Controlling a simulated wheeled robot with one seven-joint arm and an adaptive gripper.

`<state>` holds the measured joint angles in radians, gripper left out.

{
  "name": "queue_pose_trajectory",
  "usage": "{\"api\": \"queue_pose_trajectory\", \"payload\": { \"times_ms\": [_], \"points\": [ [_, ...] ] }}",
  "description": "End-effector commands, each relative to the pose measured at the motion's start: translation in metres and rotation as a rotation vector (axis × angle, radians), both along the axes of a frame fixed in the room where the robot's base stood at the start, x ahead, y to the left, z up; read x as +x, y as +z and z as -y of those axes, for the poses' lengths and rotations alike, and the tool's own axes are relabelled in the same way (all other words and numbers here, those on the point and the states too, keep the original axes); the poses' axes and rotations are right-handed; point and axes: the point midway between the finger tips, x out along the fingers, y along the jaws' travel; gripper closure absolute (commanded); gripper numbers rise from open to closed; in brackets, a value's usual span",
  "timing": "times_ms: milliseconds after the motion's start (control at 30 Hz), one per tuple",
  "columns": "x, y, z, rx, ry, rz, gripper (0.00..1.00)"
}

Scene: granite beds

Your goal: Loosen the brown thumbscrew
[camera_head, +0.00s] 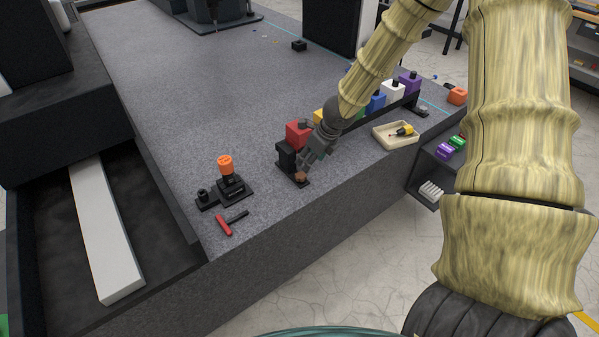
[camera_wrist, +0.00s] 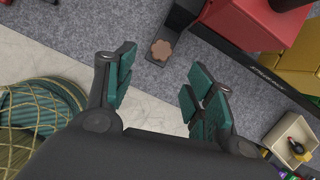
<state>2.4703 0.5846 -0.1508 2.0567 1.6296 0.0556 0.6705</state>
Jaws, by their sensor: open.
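The brown thumbscrew (camera_head: 301,177) sits at the near end of a black rail, low above the granite bed (camera_head: 230,110). In the wrist view the thumbscrew (camera_wrist: 162,49) shows as a lobed brown knob on a dark plate. My gripper (camera_head: 308,163) is just above and beside it in the head view. In the wrist view my gripper (camera_wrist: 163,88) has its teal-padded fingers wide apart, with nothing between them. The knob lies beyond the fingertips, a little up from midway between them, and apart from them.
A red block (camera_head: 298,131) stands on the rail beside the knob, with several coloured blocks farther along. A red-handled tool (camera_head: 224,226) and a black fixture with an orange knob (camera_head: 226,164) are to the left. A beige tray (camera_head: 394,141) is to the right, near the bed's edge.

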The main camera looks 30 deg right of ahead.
Motion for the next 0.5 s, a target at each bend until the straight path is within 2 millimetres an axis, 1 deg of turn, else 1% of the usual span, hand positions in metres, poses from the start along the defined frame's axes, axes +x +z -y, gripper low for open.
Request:
{"api": "queue_pose_trajectory", "payload": {
  "times_ms": [167, 500],
  "points": [
    [0.001, -0.015, 0.005, 0.005, -0.013, 0.001, 0.46],
    [0.017, -0.059, 0.001, 0.002, -0.014, -0.001, 0.46]
  ]
}}
